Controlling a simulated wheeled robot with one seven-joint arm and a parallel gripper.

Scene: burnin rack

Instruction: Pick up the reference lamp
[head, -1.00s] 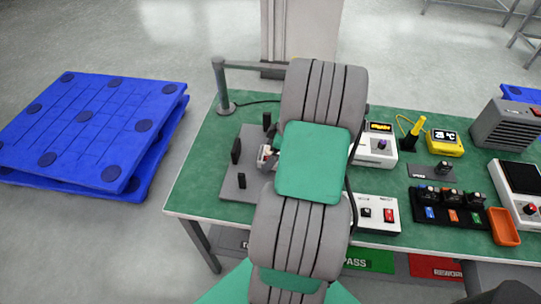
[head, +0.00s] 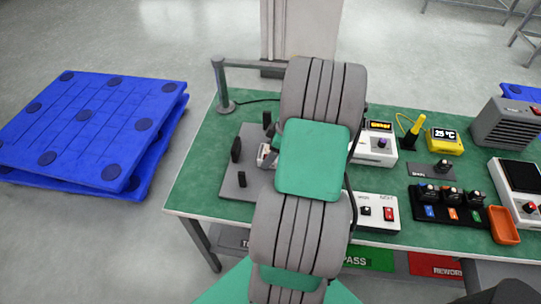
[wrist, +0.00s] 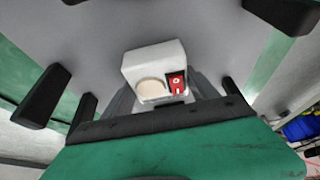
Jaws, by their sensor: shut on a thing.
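A small white block with a round cream disc and a red switch, which looks like the reference lamp (wrist: 150,60), sits between the fingers of my gripper (wrist: 160,88) in the wrist view. My gripper is shut on it. The block is over a grey plate (wrist: 215,40) with black posts around it; I cannot tell whether it touches the plate. In the head view my arm hides the lamp and most of my gripper; only a small pale part (head: 266,157) shows at the arm's left edge.
The grey plate (head: 230,185) with black posts lies on the green bench (head: 195,180). White instruments (head: 377,150), a yellow meter (head: 444,141), a black switch tray (head: 458,226) and an orange tray (head: 504,226) stand to the right. Blue pallets (head: 90,130) lie left of the bench.

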